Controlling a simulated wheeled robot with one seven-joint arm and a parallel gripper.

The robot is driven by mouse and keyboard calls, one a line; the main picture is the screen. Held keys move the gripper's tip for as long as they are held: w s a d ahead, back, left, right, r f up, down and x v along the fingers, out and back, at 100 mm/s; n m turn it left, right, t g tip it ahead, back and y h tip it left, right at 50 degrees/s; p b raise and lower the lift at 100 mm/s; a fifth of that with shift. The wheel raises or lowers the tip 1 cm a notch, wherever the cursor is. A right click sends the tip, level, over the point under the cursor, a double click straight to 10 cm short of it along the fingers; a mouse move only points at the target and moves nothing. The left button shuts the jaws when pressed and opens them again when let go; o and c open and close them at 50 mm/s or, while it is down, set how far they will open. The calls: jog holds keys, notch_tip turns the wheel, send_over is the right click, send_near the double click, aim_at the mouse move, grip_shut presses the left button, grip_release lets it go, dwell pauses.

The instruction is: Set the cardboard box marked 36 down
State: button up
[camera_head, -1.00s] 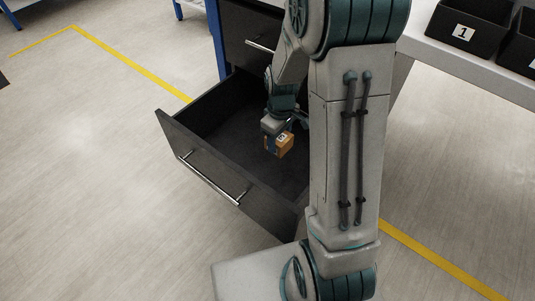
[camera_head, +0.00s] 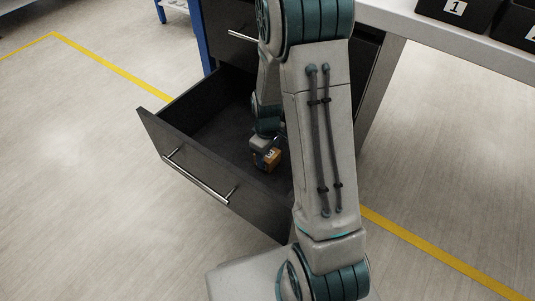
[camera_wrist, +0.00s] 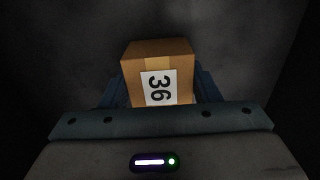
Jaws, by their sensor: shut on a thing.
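The cardboard box marked 36 (camera_wrist: 158,55) is a small brown cube with a strip of tape and a white label. It also shows in the head view (camera_head: 270,160), low inside the open dark drawer (camera_head: 196,178). My gripper (camera_wrist: 158,92) is shut on the box, with a blue finger on each side of it. In the head view my gripper (camera_head: 266,150) reaches down into the drawer from above. The underside of the box is hidden, so I cannot tell whether it touches the drawer floor.
The drawer floor around the box looks bare, with dark walls close by. The drawer's front carries a metal handle (camera_head: 200,180). A closed drawer is above it. A black bin marked 1 (camera_head: 455,12) stands on the grey tabletop (camera_head: 420,28) at upper right.

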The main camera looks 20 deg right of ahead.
jog(key=shift+f, duration=0.1)
jog(key=o, duration=1)
jog(key=shift+o, duration=0.2)
notch_tip(320, 180, up, 12)
jog(key=r+p, duration=0.1)
jog(key=p, duration=0.4)
jog(key=s+a+r+m+t, duration=0.1)
jog(key=s+a+r+m, duration=0.2)
jog(key=s+r+m, duration=0.4)
jog(key=s+r, duration=0.4)
jog(key=s, duration=0.4)
jog(key=shift+s, duration=0.4)
jog(key=shift+a, duration=0.1)
